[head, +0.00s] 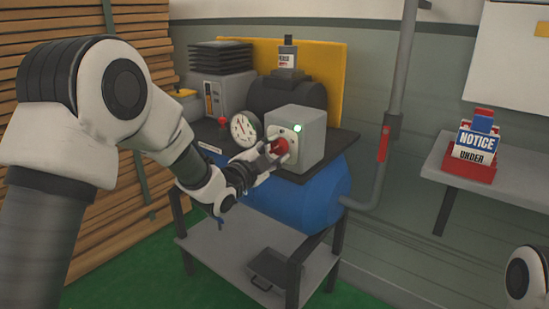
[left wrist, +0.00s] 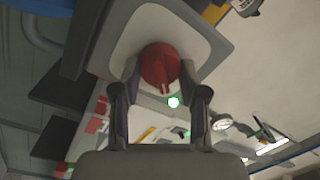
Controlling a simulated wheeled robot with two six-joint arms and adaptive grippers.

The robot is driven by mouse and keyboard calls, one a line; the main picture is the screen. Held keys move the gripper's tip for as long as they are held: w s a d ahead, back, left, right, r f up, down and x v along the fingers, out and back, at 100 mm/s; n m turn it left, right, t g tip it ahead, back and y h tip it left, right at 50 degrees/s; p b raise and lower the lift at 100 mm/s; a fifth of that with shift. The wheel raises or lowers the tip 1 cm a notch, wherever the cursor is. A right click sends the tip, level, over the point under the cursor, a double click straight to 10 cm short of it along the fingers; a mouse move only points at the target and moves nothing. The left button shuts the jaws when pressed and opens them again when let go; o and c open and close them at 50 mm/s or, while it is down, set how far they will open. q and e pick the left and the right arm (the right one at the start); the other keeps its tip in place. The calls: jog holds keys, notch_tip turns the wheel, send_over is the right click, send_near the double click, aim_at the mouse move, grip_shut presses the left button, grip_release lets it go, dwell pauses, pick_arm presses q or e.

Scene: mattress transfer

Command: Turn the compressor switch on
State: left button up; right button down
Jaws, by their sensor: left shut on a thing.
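The compressor's grey switch box (head: 306,133) sits on top of the machine, with a red rotary knob (head: 280,146) on its front face. A green lamp (head: 297,128) glows on the box near the knob. My left gripper (head: 271,151) is at the box front, its fingers on the knob. In the left wrist view the red knob (left wrist: 160,66) lies between the two fingertips of my left gripper (left wrist: 158,90), and the green lamp (left wrist: 173,102) is lit. The compressor has a blue tank (head: 318,200). My right gripper is out of the head view.
A round gauge (head: 245,129) stands left of the box. A grey pipe (head: 393,110) with a red handle (head: 384,143) runs at the right. A wall shelf (head: 500,182) holds a red holder with notice cards (head: 476,145). Stacked planks (head: 80,232) stand at the left.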

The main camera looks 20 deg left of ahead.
pick_arm(q)
jog(key=shift+f+m+b, duration=0.1)
jog(key=shift+m+b, duration=0.75)
jog(key=shift+m, duration=0.85)
jog(key=o, duration=1.2)
jog(key=shift+c, duration=0.2)
jog(key=v, duration=1.1)
jog(key=shift+s+a, duration=0.2)
jog(key=shift+s, duration=0.2)
jog(key=shift+f, duration=0.1)
